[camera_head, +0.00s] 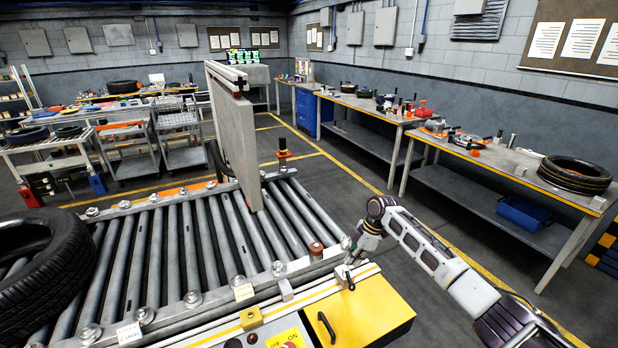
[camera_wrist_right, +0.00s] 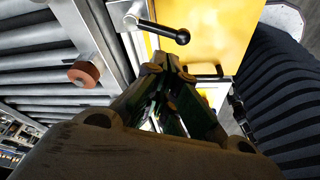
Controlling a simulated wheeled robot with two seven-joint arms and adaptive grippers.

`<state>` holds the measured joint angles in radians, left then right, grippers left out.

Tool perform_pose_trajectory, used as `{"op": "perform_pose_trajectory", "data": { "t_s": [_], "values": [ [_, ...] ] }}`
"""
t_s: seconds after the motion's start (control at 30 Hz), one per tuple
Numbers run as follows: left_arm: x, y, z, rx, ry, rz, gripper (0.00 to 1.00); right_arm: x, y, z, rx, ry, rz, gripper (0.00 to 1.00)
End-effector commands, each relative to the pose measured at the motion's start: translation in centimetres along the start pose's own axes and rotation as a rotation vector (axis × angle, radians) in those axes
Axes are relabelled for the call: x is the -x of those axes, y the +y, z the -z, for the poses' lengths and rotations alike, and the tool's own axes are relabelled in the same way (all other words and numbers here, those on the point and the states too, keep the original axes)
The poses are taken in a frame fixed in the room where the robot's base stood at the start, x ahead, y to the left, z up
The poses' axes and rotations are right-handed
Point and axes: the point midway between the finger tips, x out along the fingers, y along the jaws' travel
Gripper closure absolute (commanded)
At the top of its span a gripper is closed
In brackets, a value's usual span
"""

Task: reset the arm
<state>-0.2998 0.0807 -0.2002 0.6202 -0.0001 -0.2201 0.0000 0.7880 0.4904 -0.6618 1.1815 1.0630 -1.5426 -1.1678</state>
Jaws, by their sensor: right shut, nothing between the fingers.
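My right arm reaches in from the lower right in the head view. Its gripper (camera_head: 352,258) hangs fingers down over the edge of the conveyor frame, close to the yellow control box (camera_head: 375,315). In the right wrist view the gripper (camera_wrist_right: 172,66) is shut and empty, its fingertips together. A black lever handle (camera_wrist_right: 180,37) lies just beyond the fingertips in that view, apart from them as far as I can tell. My left gripper is not in view.
The roller conveyor (camera_head: 175,250) fills the lower left, with a black tyre (camera_head: 45,270) on it. A tall grey panel (camera_head: 235,130) stands across the rollers. Workbenches (camera_head: 480,165) line the right wall. Open floor lies between conveyor and benches.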

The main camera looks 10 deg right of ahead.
Motion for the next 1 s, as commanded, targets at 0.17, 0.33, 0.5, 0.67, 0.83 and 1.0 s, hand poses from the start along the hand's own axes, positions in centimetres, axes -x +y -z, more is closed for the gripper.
{"op": "perform_pose_trajectory", "data": {
  "t_s": [0.17, 0.33, 0.5, 0.67, 0.83, 1.0],
  "values": [
    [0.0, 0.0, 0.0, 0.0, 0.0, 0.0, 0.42, -1.1, -0.9, 0.5, -0.007, -0.002, 0.005, 1.0],
    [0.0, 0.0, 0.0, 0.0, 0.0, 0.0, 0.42, -3.1, -2.9, 1.6, -0.03, -0.008, 0.009, 1.0],
    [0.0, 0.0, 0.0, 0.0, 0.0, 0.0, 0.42, -5.4, -5.4, 2.9, -0.066, -0.013, 0.006, 1.0],
    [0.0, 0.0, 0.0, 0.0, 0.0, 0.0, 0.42, -7.1, -7.8, 4.0, -0.108, -0.014, -0.002, 1.0],
    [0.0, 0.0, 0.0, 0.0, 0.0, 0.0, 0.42, -8.6, -10.3, 4.9, -0.16, -0.013, -0.016, 1.0],
    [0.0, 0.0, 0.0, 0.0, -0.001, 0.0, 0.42, -9.6, -12.8, 5.7, -0.22, -0.009, -0.034, 1.0]
  ]
}}
